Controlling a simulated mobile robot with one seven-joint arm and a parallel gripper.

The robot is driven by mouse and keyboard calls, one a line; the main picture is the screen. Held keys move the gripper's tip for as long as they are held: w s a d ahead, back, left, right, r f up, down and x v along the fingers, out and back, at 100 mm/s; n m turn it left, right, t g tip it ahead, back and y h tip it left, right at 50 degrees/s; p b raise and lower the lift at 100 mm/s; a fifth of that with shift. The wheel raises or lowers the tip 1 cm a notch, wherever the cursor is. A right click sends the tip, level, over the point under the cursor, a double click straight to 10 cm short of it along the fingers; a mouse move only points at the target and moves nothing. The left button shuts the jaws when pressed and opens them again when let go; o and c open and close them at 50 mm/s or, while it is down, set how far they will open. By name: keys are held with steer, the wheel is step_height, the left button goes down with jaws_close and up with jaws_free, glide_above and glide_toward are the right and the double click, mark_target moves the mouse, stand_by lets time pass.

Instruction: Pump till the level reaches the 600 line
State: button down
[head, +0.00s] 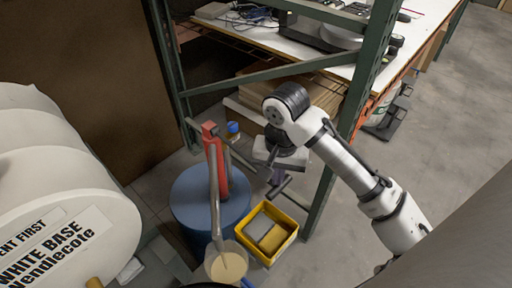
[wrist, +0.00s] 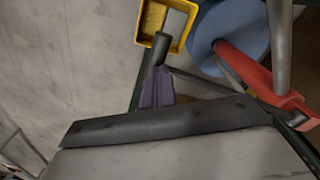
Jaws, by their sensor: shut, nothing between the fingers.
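A blue drum (head: 190,196) carries a red pump (head: 213,160) with a grey spout pipe. The pump's lever ends in a dark cross grip (head: 281,186), also in the wrist view (wrist: 154,64). A clear container (head: 228,264) with cream liquid stands under the spout; its marks and the 600 line are too small to read. My gripper (head: 270,180) is shut and empty, close by the lever's grip. In the wrist view its purple-grey fingers (wrist: 157,88) appear right beside the grip; I cannot tell whether they touch it.
A yellow bin (head: 282,248) with flat items stands right of the drum, below my gripper. A green shelf post (head: 360,90) rises close behind my arm. Large white drums (head: 60,190) fill the left. A small blue-topped item (head: 233,128) is behind the pump. Floor at right is clear.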

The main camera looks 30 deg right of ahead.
step_height(320, 180, down, 2)
steer(key=shift+f+b, duration=0.1)
steer(key=shift+b, duration=0.45)
step_height(320, 180, up, 15)
steer(key=p, duration=0.9)
steer(key=shift+p, duration=0.4)
steer(key=shift+f+b, duration=4)
steer(key=shift+f, duration=2.15)
step_height(320, 180, up, 12)
steer(key=p, duration=0.8)
steer(key=shift+r, duration=0.2)
